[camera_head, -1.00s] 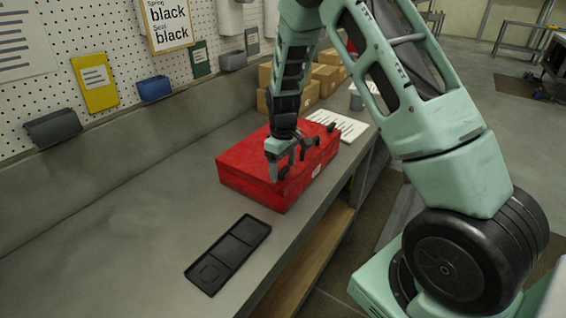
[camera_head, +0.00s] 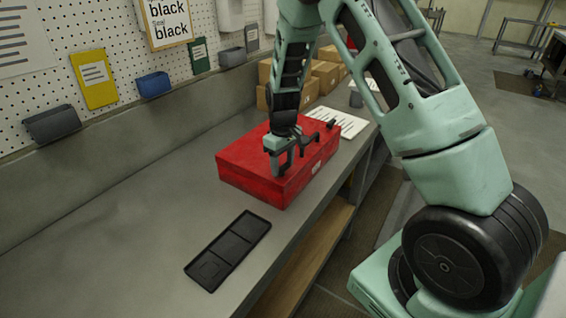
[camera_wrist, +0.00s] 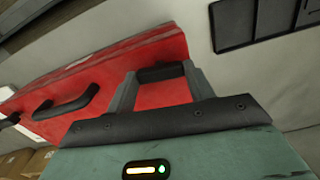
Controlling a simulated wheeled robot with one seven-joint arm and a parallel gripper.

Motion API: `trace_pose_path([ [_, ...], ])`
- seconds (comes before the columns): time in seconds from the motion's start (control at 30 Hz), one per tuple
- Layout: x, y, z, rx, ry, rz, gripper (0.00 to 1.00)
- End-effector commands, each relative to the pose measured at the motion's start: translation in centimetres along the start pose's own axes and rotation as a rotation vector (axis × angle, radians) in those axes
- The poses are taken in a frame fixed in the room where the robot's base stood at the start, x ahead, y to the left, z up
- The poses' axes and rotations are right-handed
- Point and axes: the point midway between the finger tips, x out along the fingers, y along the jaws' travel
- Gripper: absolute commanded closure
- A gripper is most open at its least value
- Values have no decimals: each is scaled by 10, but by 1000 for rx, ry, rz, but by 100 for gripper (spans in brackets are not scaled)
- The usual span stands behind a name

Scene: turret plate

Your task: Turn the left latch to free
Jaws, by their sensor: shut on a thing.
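A red box (camera_head: 250,165) lies on the workbench, its red top also showing in the wrist view (camera_wrist: 130,62). My gripper (camera_head: 278,172) points down at the near part of the box top. In the wrist view, my gripper (camera_wrist: 160,76) has its two grey fingers on either side of a short black bar, which looks like the left latch (camera_wrist: 160,72). The fingers are shut on it. A black curved handle (camera_wrist: 68,105) stands on the box to the left in that view, apart from the fingers. The latch's base is hidden, so its angle is hard to tell.
A black tray with compartments (camera_head: 207,264) lies on the bench (camera_head: 130,215) in front of the box. A white printed sheet (camera_head: 345,122) and cardboard boxes (camera_head: 325,78) are behind the box. The bench left of the box is clear.

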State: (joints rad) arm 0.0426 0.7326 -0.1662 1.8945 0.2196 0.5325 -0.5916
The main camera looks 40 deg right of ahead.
Motion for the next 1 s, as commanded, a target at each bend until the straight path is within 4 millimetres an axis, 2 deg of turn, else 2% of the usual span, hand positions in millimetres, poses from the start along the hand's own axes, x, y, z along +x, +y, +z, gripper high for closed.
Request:
trace_pose_path([
  [1.0, -2, 2, 0, 938, 3, 2, 70],
])
